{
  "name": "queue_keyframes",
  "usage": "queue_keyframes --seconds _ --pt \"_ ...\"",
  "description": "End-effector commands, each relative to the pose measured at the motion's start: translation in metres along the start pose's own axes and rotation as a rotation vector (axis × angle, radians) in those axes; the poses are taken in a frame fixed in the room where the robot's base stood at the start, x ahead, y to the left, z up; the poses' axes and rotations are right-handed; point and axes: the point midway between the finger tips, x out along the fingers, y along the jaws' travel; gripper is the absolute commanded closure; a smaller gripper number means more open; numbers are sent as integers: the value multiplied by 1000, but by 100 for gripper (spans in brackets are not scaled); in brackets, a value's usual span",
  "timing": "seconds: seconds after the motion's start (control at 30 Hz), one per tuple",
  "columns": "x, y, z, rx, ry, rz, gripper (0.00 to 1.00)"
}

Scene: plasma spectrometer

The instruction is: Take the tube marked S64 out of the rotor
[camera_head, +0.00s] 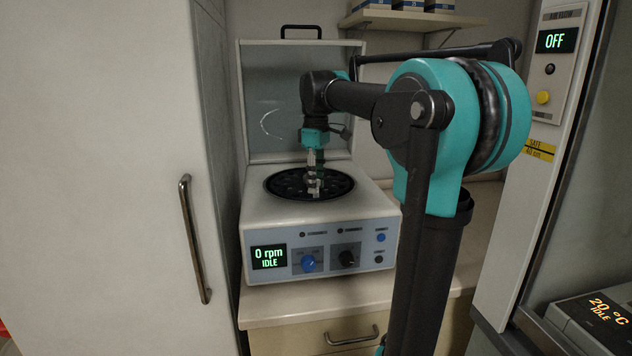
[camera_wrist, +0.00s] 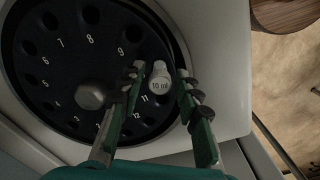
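The dark rotor (camera_head: 285,186) sits in the top of the open centrifuge. It also shows in the wrist view (camera_wrist: 60,85), with numbered holes around a grey hub. My gripper (camera_wrist: 159,72) is open, with one finger on each side of this tube and a small gap on both sides. In the head view, my gripper (camera_head: 314,184) points down at the rotor.
The centrifuge (camera_head: 320,225) reads 0 rpm, IDLE. Its lid (camera_head: 290,100) stands open behind the rotor. A tall cabinet (camera_head: 100,180) is close on the left, and a panel reading OFF (camera_head: 556,40) is on the right. A shelf with boxes (camera_head: 410,18) hangs behind.

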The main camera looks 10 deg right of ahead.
Motion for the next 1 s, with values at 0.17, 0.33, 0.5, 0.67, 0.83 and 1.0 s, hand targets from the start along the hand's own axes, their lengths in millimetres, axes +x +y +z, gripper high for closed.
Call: queue_keyframes --seconds 0.17,0.33,0.5,0.67,0.83,1.0 --pt "0 0 0 0 0 0 93" --pt "0 0 0 0 0 0 100" --pt "0 0 0 0 0 0 100" --pt "-5 0 0 0 0 0 100" --pt "-13 0 0 0 0 0 100" --pt "-21 0 0 0 0 0 100"
